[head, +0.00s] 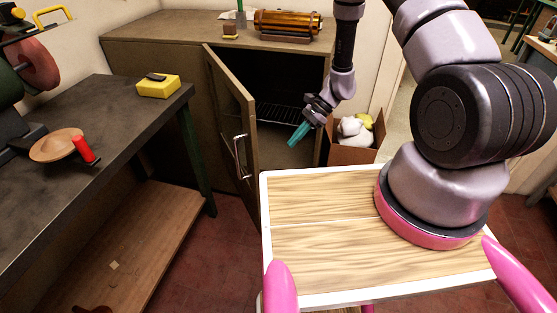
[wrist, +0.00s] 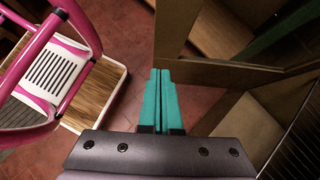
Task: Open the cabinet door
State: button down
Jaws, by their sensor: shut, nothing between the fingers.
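The wooden cabinet (head: 170,27) stands at the back in the head view. Its framed door (head: 249,182) stands well open, swung out toward me, with a pale metal handle (head: 239,150) on its outer face. The dark inside and a wire rack (head: 278,112) show. My gripper (head: 291,142) is in front of the opening, right of the door and apart from it. Its teal fingers are shut and empty. In the wrist view the closed fingers (wrist: 164,72) point past the door (wrist: 177,35), which is close on their right; contact there is unclear.
A cardboard box (head: 352,155) with white and yellow items stands right of the opening. A dark workbench (head: 95,110) is on the left with a yellow block (head: 158,87). An amber cylinder (head: 287,23) lies on the cabinet top. Red floor shows below the door.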

jog(key=a+r+x, duration=0.1)
jog(key=x, duration=1.2)
jog(key=shift+s+a+r, duration=0.2)
jog(key=shift+s+r, duration=0.15)
